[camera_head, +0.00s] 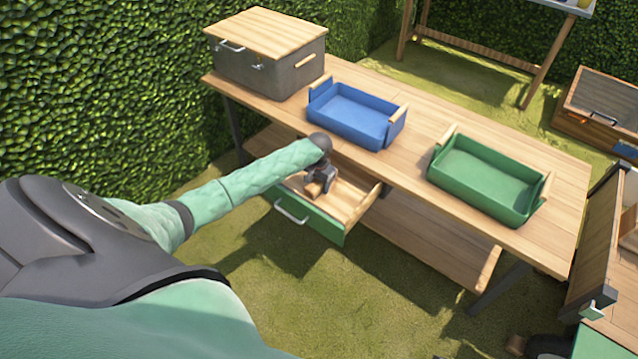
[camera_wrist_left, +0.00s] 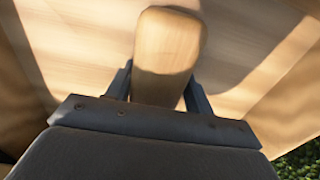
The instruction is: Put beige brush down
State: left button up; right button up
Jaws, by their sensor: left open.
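The beige brush (camera_wrist_left: 167,50) shows in the left wrist view as a smooth wooden piece between the two fingers of my left gripper (camera_wrist_left: 158,85). In the head view the brush (camera_head: 314,188) is small and partly hidden by my left gripper (camera_head: 322,182), which reaches down into the open drawer (camera_head: 312,220). The drawer has a green front and a wooden inside. My left gripper is open around the brush. I cannot tell whether the brush rests fully on the drawer floor. My right gripper is not in view.
The drawer sticks out under a wooden table (camera_head: 418,130). On the table are a blue tray (camera_head: 352,115), a green tray (camera_head: 487,178) and a grey box (camera_head: 268,52) with a wooden lid. A lower shelf (camera_head: 430,240) runs below. A hedge (camera_head: 100,90) stands at the left.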

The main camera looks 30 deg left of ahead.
pick_arm(q)
jog(key=shift+s+d+f, duration=0.45)
jog(key=shift+d+f, duration=0.05)
jog(key=shift+f, duration=0.3)
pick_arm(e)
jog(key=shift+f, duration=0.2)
pick_arm(q)
jog(key=shift+r, duration=0.1)
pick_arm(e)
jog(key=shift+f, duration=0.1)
pick_arm(q)
jog(key=shift+w+r+b, duration=0.1)
jog(key=shift+r+b, duration=0.15)
jog(key=shift+b, duration=0.1)
jog(key=r, duration=1.2)
jog(key=shift+w+a, duration=0.15)
jog(key=shift+w, duration=0.2)
jog(key=shift+a+r, duration=0.1)
jog(key=shift+r, duration=0.45)
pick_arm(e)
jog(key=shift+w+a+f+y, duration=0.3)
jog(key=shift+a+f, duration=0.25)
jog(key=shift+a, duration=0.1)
